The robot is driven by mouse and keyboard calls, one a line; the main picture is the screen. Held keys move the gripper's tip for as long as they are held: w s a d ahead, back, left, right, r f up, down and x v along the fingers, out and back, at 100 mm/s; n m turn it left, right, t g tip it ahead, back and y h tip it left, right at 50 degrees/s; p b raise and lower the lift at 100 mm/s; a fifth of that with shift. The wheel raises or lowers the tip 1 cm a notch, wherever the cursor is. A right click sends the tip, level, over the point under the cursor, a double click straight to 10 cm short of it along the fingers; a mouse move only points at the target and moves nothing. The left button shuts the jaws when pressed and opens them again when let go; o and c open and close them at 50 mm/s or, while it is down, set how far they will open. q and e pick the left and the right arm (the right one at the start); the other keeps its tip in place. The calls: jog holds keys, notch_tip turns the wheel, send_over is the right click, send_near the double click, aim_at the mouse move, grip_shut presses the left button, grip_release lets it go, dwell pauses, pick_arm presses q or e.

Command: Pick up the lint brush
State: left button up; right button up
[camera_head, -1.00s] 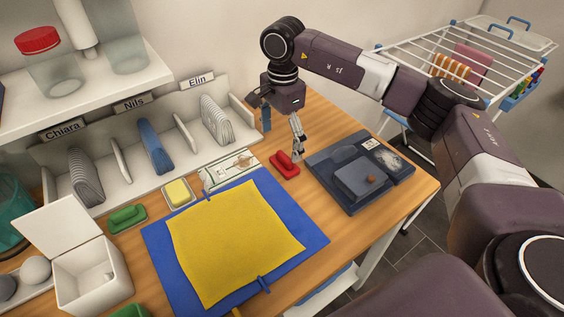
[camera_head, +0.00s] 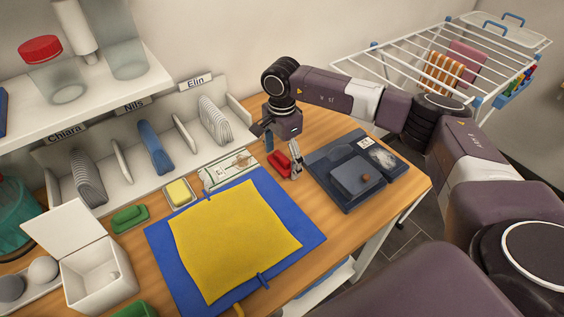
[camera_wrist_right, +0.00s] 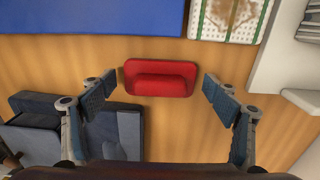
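The lint brush, a red block with a raised grip (camera_head: 279,163), lies on the wooden table between the blue mat and the dark tray. In the right wrist view it (camera_wrist_right: 160,79) sits between and slightly ahead of the fingertips, with wood showing on both sides. My right gripper (camera_head: 282,158) is open and low over the brush, one finger towards each end. Its spread fingers also show in the right wrist view (camera_wrist_right: 160,92), and nothing is between them in their grasp. My left gripper is not in view.
A dark tray (camera_head: 338,195) with a grey box stands close to the right of the brush. A blue mat (camera_head: 315,229) with a yellow cloth (camera_head: 232,240) lies to the left.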

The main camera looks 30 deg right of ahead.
aim_at(282, 156)
jog(key=c, duration=0.9)
jog(key=shift+r, duration=0.1)
jog(key=shift+c, duration=0.2)
jog(key=shift+w+r, duration=0.1)
jog(key=shift+r, duration=0.35)
notch_tip(282, 156, up, 19)
jog(key=b, duration=0.4)
jog(key=o, duration=0.5)
jog(key=c, duration=0.4)
jog(key=shift+o, duration=0.2)
